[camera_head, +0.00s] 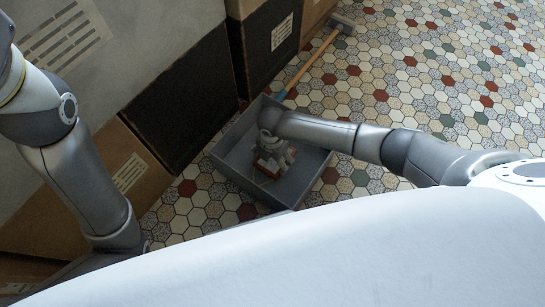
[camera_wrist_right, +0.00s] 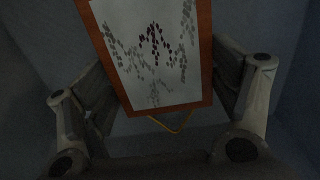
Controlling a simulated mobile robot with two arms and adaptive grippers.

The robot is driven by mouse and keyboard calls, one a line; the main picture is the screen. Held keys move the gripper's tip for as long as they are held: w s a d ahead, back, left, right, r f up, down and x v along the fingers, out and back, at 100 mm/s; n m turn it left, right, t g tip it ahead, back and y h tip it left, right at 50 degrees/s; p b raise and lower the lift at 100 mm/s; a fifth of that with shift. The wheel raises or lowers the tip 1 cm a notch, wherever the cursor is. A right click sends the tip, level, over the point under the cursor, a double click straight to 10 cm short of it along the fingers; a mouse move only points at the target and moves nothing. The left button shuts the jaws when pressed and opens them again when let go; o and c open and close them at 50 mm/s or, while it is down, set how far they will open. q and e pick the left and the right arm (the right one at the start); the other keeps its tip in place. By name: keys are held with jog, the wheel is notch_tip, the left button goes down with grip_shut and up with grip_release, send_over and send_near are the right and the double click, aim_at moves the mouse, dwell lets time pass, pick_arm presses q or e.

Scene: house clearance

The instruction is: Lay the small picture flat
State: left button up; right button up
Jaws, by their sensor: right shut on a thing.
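The small picture (camera_wrist_right: 152,50) has an orange-brown frame and a white sheet with grey and dark red marks. In the right wrist view it sits between the fingers of my right gripper (camera_wrist_right: 160,100), which is shut on it. A thin yellowish loop shows at its lower edge. In the head view my right gripper (camera_head: 272,160) is down inside a grey open box, and a reddish edge of the picture (camera_head: 268,167) shows beneath it. Whether the picture touches the box floor cannot be told. My left arm comes in at the left; its gripper is out of view.
The grey open box (camera_head: 228,150) stands on the hexagon-tiled floor (camera_head: 420,75). Cardboard boxes (camera_head: 150,160) and dark-sided boxes (camera_head: 185,85) stand close at its left and behind. The tiles at the upper right are clear.

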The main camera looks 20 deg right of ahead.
jog(key=shift+f, duration=0.2)
jog(key=shift+f, duration=0.1)
jog(key=o, duration=1.1)
jog(key=shift+c, duration=0.2)
